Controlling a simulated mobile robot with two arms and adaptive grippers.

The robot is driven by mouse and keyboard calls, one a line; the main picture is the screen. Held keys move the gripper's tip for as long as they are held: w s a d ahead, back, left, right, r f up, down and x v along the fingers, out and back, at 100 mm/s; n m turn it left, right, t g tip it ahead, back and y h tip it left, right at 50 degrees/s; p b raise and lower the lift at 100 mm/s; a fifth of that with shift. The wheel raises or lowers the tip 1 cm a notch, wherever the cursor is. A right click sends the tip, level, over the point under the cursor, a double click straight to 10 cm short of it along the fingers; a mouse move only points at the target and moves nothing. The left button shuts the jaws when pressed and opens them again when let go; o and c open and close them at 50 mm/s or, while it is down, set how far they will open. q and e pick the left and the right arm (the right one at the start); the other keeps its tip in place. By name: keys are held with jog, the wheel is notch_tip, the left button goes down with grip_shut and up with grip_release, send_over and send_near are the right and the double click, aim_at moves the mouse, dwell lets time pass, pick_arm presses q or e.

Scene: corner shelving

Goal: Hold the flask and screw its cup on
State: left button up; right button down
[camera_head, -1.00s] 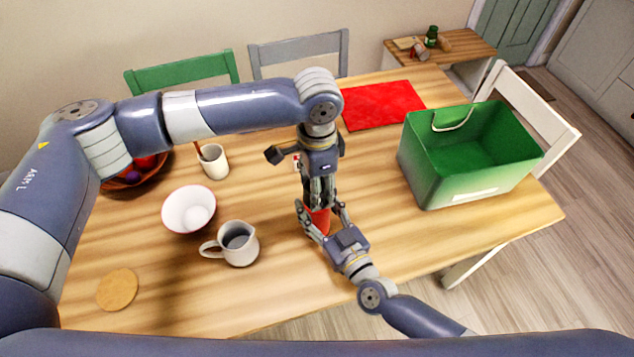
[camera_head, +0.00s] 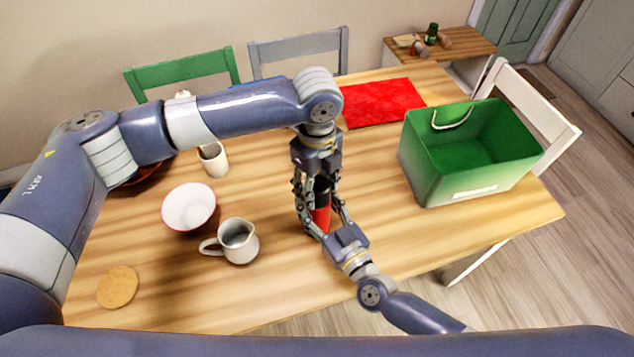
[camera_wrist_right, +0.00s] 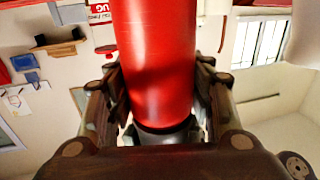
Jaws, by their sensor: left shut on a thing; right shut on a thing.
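The flask (camera_head: 320,218) stands upright near the middle of the table, its red body showing between my grippers. My right gripper (camera_head: 323,222) comes in from the lower right and is shut on the red body. In the right wrist view the red body (camera_wrist_right: 157,60) fills the middle between the fingers, with a dark collar below it. My left gripper (camera_head: 312,200) points down from above and is shut around the dark top part, which looks like the cup (camera_head: 321,187). The fingers hide much of it, and I cannot tell how the cup sits on the flask.
A grey-white jug (camera_head: 238,243), a white bowl (camera_head: 189,207) and a mug (camera_head: 214,160) stand left of the grippers. A round cork mat (camera_head: 118,287) lies front left. A green crate (camera_head: 425,180) stands right, with a red mat (camera_head: 382,103) behind. Bare table lies between.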

pick_arm(q)
jog(key=m, duration=0.6)
jog(key=shift+m, duration=0.3)
jog(key=m, duration=0.4)
jog(key=shift+m, duration=0.3)
jog(key=m, duration=0.4)
jog(key=shift+m, duration=0.4)
jog(key=m, duration=0.4)
jog(key=shift+m, duration=0.4)
jog(key=o, duration=1)
